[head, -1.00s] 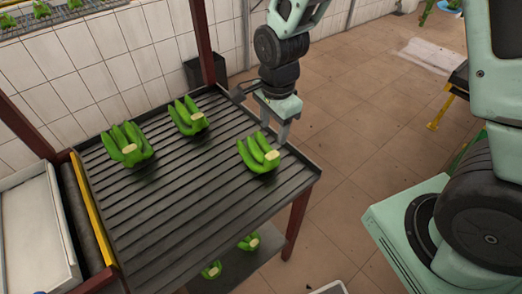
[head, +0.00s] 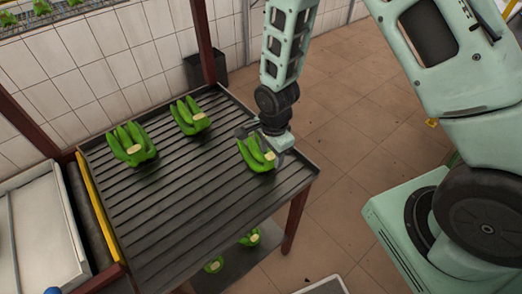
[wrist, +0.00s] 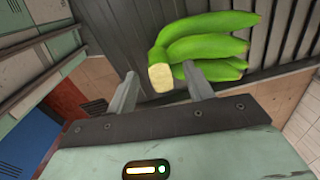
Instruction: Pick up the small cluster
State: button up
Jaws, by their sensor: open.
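The small cluster (head: 252,157) of green bananas sits at the right side of the dark ribbed table (head: 205,185). My gripper (head: 268,148) is right at it, over its stem end. In the wrist view, my gripper (wrist: 160,86) is open, and the pale cut stem (wrist: 161,77) of the cluster (wrist: 210,45) shows between the two fingertips. The right finger overlaps the lowest banana in the picture. I cannot tell whether either finger touches the cluster.
Two other green clusters stand on the table, one at the left (head: 130,145) and one at the back (head: 190,115). More bananas (head: 250,237) lie on a shelf below. A red post (head: 203,40) rises at the table's back corner. The table's front middle is clear.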

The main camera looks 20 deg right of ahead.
jog(key=shift+f, duration=0.15)
grip_shut()
